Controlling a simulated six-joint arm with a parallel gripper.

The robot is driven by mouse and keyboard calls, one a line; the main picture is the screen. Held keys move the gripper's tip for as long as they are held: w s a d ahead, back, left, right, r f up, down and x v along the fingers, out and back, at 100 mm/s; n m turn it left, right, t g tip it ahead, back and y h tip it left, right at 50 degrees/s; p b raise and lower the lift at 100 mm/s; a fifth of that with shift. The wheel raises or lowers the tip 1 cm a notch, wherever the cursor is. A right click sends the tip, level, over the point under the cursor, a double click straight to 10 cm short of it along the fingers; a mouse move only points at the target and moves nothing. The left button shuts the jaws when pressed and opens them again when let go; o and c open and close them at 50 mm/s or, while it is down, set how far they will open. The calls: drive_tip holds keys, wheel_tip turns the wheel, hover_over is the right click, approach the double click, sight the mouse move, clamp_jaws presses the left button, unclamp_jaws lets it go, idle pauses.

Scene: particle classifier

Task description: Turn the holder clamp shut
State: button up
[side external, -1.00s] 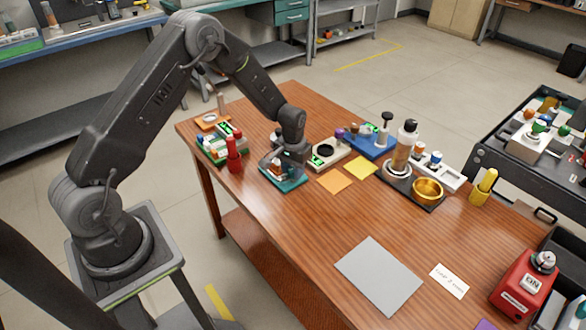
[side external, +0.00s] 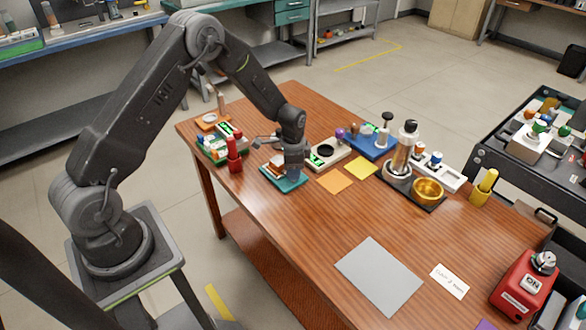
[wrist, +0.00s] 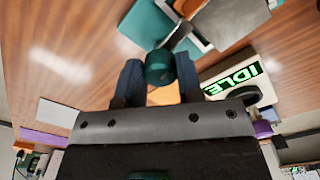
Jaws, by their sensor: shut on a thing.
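The holder is a teal plate (side external: 276,181) with a white and brown part on it, on the wooden table in the side view. The teal plate (wrist: 145,24) also shows at the top of the wrist view, with grey pieces beside it. My gripper (wrist: 159,76) is shut on a round dark teal knob (wrist: 159,66) that appears to be the clamp's. In the side view my gripper (side external: 293,174) points down at the holder's right part and hides the knob. I cannot tell how tight the clamp is.
Right of the holder stands a pale device (side external: 325,154), its display reading IDLE in the wrist view (wrist: 234,82). A red bottle-like thing (side external: 234,155) stands to the left. Orange (side external: 335,181) and yellow (side external: 361,168) squares lie to the right. The table's front is mostly clear.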

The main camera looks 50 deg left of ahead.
drive_tip(key=shift+m, duration=0.9)
drive_tip(key=o, duration=0.9)
wheel_tip(320, 180, up, 14)
drive_tip(key=shift+f, duration=0.1)
